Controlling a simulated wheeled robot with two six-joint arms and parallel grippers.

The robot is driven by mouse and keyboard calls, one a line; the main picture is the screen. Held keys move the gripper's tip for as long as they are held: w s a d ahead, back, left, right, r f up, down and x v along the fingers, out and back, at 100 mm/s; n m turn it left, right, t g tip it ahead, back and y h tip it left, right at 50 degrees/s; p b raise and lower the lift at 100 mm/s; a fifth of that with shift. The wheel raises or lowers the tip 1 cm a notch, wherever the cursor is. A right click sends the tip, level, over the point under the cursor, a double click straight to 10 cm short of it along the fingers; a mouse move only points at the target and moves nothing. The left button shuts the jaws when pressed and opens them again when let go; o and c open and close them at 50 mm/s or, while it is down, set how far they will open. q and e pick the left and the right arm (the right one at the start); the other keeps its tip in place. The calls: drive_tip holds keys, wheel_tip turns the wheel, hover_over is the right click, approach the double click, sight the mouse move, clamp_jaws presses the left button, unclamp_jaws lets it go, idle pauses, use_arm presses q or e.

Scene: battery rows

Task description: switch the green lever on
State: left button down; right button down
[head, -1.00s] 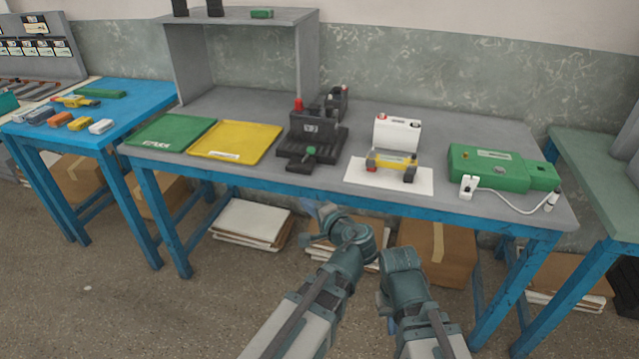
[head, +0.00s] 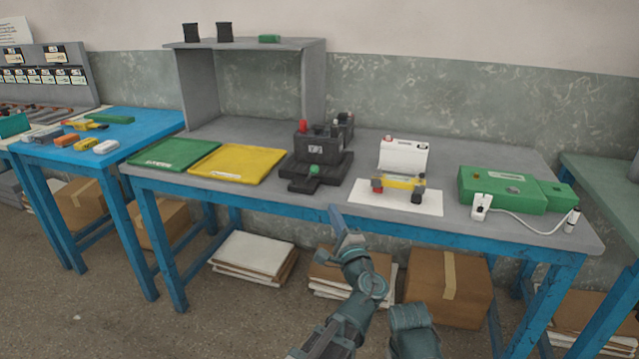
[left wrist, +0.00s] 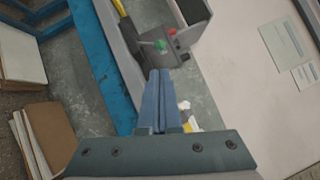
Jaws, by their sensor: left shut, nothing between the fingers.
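The green lever shows as a green knob (head: 314,170) on the low front part of a black device (head: 318,150) on the grey bench. The green knob also shows in the left wrist view (left wrist: 161,44), beyond my fingertips. My left gripper (head: 336,212) is shut and empty, in front of the bench's front edge, below and right of the knob in the head view. It does not touch the lever. In the left wrist view its fingers (left wrist: 160,75) lie together, pointing toward the device. My right arm shows low in the head view, but its fingers do not show.
A green tray (head: 170,154) and a yellow tray (head: 240,162) lie left of the device. Right of it are a white sheet (head: 372,201) with a yellow-and-black holder (head: 400,183), and a green box (head: 500,186) with a white cable. Boxes stand under the bench.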

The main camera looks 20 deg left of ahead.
sight(315, 172)
use_arm(q)
drive_tip(key=p+x, duration=0.2)
drive_tip(key=x, duration=1.2)
drive_tip(key=shift+p, duration=0.35)
